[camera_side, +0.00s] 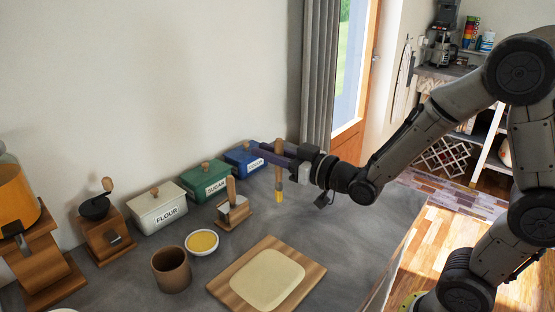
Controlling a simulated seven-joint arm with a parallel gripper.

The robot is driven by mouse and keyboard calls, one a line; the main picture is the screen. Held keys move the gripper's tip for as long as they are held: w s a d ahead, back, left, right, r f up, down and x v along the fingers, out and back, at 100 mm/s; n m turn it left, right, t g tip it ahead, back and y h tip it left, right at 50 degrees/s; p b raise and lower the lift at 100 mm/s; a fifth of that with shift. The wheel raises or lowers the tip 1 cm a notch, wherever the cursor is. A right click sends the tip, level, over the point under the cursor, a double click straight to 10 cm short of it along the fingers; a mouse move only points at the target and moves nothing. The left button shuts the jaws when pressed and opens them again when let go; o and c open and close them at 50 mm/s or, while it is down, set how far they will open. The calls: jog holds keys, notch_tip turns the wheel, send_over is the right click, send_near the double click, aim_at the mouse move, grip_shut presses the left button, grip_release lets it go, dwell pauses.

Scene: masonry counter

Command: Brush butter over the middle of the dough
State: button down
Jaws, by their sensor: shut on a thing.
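My gripper (278,149) is shut on the wooden handle of a brush (279,172). It holds the brush upright in the air, bristles down, and the bristle end (279,196) looks yellow. The pale flat dough (267,279) lies on a wooden board (226,291) at the front of the counter. The brush appears above and behind the board, apart from the dough. A small white bowl (202,253) of yellow butter (202,242) stands left of and behind the board.
A brown cup (171,270) stands left of the board. A wooden holder with a metal tool (233,207) stands behind it. The counter right of the board (365,240) is clear.

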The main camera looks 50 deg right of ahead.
jog(key=s+a+f+n+g+y, duration=0.1)
jog(key=s+a+n+g+y, duration=0.25)
jog(key=a+y, duration=0.35)
jog(key=s+a+f+n+g+y, duration=0.15)
jog(key=s+a+n+y, duration=0.3)
jog(key=a, duration=0.45)
jog(key=shift+d+f, duration=0.6)
jog(key=shift+f, duration=2.85)
jog(key=shift+d, duration=3.55)
jog(key=shift+a, duration=4.1)
jog(key=shift+w+d, duration=0.95)
jog(key=shift+d, duration=3.15)
notch_tip(320, 180, up, 8)
jog(key=shift+a+f+h, duration=0.1)
jog(key=shift+h, duration=0.15)
